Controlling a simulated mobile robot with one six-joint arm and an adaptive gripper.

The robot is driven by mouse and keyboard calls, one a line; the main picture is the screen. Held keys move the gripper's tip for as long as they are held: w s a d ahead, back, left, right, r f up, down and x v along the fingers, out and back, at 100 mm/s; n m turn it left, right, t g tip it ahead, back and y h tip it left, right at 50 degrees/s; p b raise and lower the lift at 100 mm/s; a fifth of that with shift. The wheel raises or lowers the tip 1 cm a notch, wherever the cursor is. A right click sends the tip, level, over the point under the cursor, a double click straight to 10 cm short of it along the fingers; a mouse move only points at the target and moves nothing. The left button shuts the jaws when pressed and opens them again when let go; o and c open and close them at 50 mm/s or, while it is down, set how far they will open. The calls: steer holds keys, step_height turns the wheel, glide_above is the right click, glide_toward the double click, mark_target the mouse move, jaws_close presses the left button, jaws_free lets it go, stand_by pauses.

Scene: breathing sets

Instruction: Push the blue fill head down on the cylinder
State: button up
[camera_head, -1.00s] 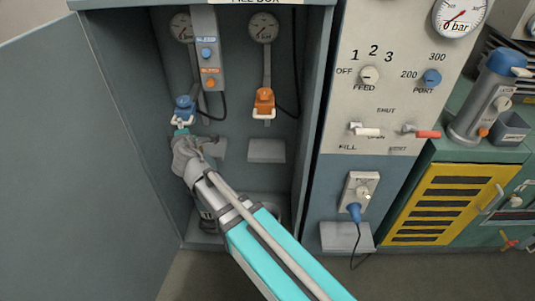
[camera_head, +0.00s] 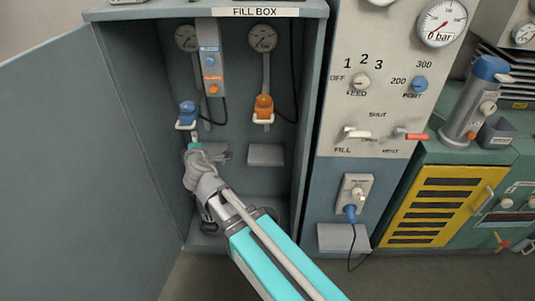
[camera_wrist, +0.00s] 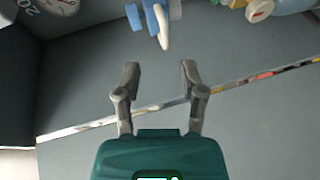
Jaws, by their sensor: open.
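The blue fill head (camera_head: 187,110) hangs at the left inside the open fill box, with a pale handle below it. In the wrist view, the blue head (camera_wrist: 156,14) shows at the top edge, partly cut off, with its pale lever pointing down. My gripper (camera_wrist: 160,73) is open and empty, its two fingers apart against a plain grey wall. In the head view, my gripper (camera_head: 195,147) is just below the blue head, with a small gap between them. The cylinder under the blue head is not clearly visible; my arm covers most of the area below.
An orange fill head (camera_head: 263,107) hangs to the right, above a grey block (camera_head: 266,154). The fill box door (camera_head: 80,160) stands open at the left. A control panel (camera_head: 385,100) with knobs and levers is at the right.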

steer(key=d+f+m+g+h+p, duration=0.1)
steer(key=d+f+m+g+h, duration=0.1)
steer(key=d, duration=0.5)
steer(key=d+f+m+g+h+p, duration=0.1)
steer(key=d+f+m+g+h, duration=0.1)
steer(key=d+m, duration=0.3)
steer(key=d+f+m+g+h+p, duration=0.1)
steer(key=d+m, duration=0.3)
steer(key=d, duration=0.6)
steer(key=shift+d+f+g+h, duration=0.15)
steer(key=shift+f+g+h, duration=0.25)
steer(key=shift+g+h, duration=0.3)
